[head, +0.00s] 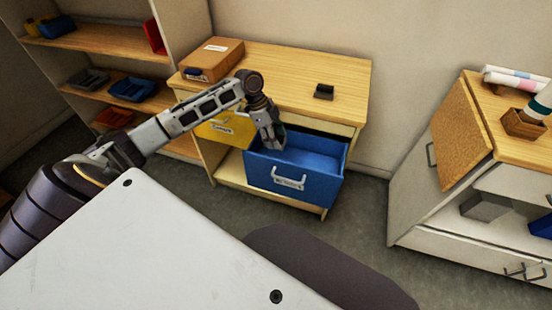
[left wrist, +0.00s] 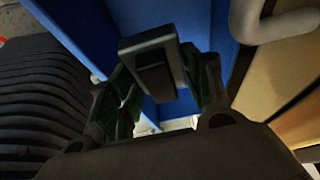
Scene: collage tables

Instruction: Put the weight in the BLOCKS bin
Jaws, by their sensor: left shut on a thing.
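My left gripper (head: 275,143) is at the left back part of the open blue drawer-like bin (head: 325,187), at about the height of its rim. It is shut on a dark grey block with a flat plate, which looks like the weight (left wrist: 152,62); blue walls (left wrist: 75,25) show around it in the left wrist view. In the head view the fingers hide the held block. The blue bin's front has a pale handle and a label too small to read. A similar dark block (head: 323,92) lies on the wooden tabletop. My right gripper is not in view.
A yellow bin (head: 225,125) sits left of the blue one, partly behind my arm. A brown box (head: 212,60) stands on the tabletop (head: 290,75). Shelves with small trays stand at left. A white cabinet (head: 410,190) with an open wooden door is at right.

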